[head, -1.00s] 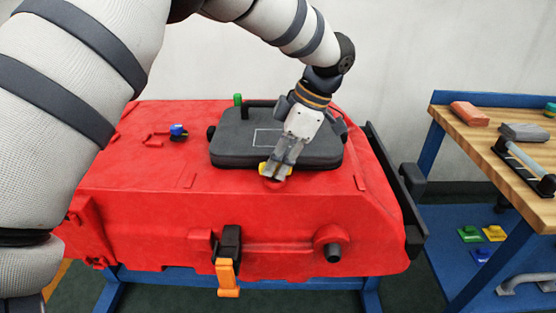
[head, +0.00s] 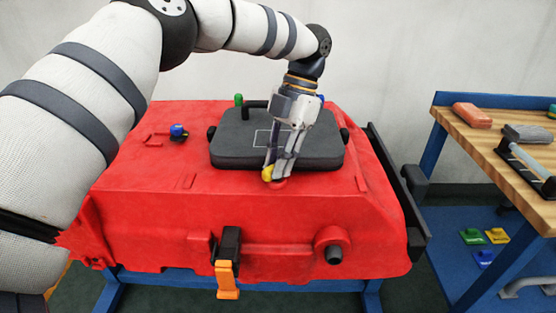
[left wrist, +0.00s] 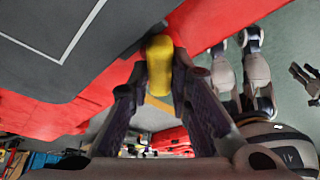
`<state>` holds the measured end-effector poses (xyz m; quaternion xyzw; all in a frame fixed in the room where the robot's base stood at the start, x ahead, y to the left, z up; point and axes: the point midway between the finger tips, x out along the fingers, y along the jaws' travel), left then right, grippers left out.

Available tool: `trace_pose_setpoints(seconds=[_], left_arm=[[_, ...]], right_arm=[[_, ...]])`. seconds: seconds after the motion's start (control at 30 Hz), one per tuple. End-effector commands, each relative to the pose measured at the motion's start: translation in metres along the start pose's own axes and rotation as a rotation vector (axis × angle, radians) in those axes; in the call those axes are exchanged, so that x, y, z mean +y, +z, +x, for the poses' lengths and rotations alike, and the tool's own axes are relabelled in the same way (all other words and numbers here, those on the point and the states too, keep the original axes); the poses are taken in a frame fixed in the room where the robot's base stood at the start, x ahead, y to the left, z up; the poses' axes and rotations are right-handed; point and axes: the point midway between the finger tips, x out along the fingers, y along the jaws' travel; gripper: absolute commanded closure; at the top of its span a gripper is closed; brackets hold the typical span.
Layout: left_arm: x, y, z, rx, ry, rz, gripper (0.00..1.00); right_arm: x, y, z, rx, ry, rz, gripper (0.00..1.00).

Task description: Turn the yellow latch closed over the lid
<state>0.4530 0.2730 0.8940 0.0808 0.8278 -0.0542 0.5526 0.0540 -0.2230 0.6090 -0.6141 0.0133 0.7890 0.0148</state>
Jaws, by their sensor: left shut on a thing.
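The yellow latch (head: 268,173) sits at the near edge of the dark grey lid (head: 232,150), on top of the red tank (head: 140,210). My left gripper (head: 274,171) reaches down from above and is shut on the latch, its fingers covering part of it. In the left wrist view the latch (left wrist: 160,62) stands between the two fingertips (left wrist: 158,82), beside the lid's edge (left wrist: 85,50). Whether the latch overlaps the lid is hard to tell. My right gripper is not seen in the head view.
A blue knob (head: 178,131) is on the tank top, left of the lid. An orange-handled clasp (head: 227,279) hangs on the front. A wooden workbench (head: 490,130) stands at right.

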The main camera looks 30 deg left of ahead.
Motion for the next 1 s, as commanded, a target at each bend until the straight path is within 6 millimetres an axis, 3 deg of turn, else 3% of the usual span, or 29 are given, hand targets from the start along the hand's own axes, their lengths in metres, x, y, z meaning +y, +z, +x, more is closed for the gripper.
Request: trace_pose_setpoints(seconds=[0.6,1.0], left_arm=[[0.003,-0.001,-0.003,-0.008,-0.209,-0.502,1.0],[0.004,-0.001,-0.002,-0.007,-0.279,-0.672,1.0]], right_arm=[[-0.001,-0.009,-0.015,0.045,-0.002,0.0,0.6],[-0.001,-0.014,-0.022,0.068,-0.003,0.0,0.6]])
